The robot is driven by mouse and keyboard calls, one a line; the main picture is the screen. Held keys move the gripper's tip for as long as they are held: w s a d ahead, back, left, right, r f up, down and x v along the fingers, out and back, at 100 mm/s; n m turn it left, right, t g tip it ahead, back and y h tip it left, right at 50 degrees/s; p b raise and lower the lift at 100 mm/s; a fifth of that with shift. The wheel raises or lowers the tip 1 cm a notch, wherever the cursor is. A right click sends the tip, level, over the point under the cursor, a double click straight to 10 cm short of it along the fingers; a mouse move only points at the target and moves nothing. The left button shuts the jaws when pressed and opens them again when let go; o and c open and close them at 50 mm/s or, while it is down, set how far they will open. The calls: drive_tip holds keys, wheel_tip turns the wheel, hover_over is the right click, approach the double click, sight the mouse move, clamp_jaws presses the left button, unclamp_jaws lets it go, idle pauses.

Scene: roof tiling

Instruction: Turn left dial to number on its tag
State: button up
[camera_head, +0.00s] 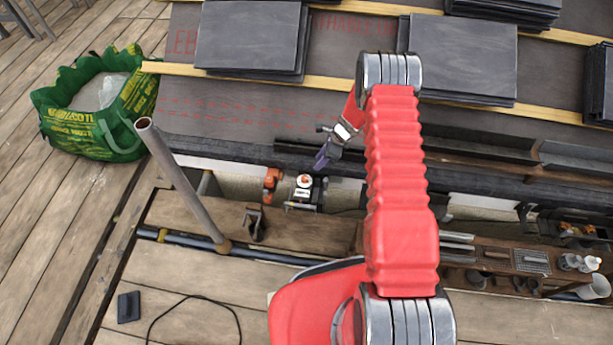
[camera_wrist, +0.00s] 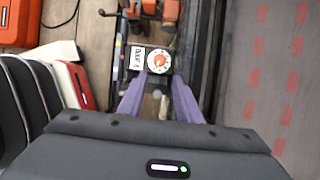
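A dial (camera_wrist: 160,61), white with an orange centre, sits on a dark box in the wrist view, just beyond my fingertips. A white tag (camera_wrist: 137,58) with dark lettering lies beside it; the lettering is too small to read surely. The dial (camera_head: 305,181) also shows in the head view, on the plank ledge below the roof edge. My gripper (camera_wrist: 158,76) has two purple fingers spread apart, with nothing between them. In the head view my gripper (camera_head: 323,157) hangs above and slightly right of the dial, apart from it.
An orange tool (camera_head: 272,181) stands close left of the dial. A grey pole (camera_head: 180,180) rises to the left, near a green bag (camera_head: 100,105). Slate stacks (camera_head: 252,38) lie on the roof. A tray of tools (camera_head: 520,258) is at right.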

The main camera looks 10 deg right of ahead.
sight(305, 177)
drive_tip(key=shift+x, duration=6.85)
drive_tip(key=shift+c, duration=0.6)
drive_tip(key=c, duration=0.6)
